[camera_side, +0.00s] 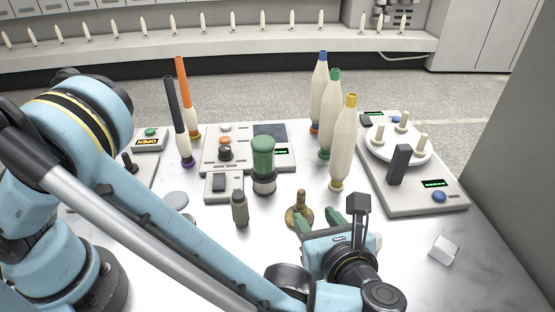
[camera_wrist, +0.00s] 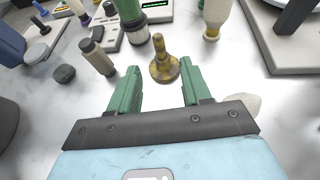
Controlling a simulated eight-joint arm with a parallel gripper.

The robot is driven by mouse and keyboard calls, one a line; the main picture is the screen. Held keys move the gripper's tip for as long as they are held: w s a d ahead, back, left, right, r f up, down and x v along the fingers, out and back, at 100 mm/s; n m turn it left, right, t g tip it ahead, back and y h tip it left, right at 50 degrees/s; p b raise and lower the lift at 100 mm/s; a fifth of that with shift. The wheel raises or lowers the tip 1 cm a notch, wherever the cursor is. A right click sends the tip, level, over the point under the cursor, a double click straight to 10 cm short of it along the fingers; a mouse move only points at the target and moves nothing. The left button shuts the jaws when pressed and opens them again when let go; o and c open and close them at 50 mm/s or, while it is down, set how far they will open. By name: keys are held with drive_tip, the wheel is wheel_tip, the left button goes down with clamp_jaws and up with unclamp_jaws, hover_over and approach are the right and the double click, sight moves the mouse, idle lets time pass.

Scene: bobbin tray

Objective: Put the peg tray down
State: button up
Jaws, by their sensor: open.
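The peg tray (camera_side: 381,148), a round white plate with several cream pegs, sits on the right-hand console (camera_side: 440,198) in the side view. A dark upright block (camera_side: 399,165) stands at its front edge. My gripper (camera_side: 319,222) is low over the table, in front of the tray and to its left, apart from it. Its green fingers are spread and empty in the wrist view (camera_wrist: 160,88). A small brass spindle (camera_wrist: 164,68) stands just beyond the fingertips, in line with the gap.
A green-topped jar (camera_side: 263,160), a small grey cylinder (camera_side: 240,208) and control boxes lie left.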

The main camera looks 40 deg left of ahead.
drive_tip(key=w+a+r+n+g+h, duration=0.2)
drive_tip(key=a+r+n, duration=0.15)
drive_tip(key=a, duration=0.25)
drive_tip(key=w+a+r+n+g+h, duration=0.1)
drive_tip(key=w+a+r+n+h, duration=0.1)
drive_tip(key=a+n, duration=0.35)
drive_tip(key=s+a+n+t+h, duration=0.1)
drive_tip(key=s+a+n+h, duration=0.2)
drive_tip(key=a+n, duration=0.3)
drive_tip(key=s+a+r+n+t+h, duration=0.1)
drive_tip(key=s+a+n+h, duration=0.2)
drive_tip(key=n, duration=0.7)
drive_tip(key=s+a, duration=0.2)
drive_tip(key=a, duration=0.2)
drive_tip(key=shift+a+r+h, duration=0.25)
drive_tip(key=shift+a+h, duration=0.05)
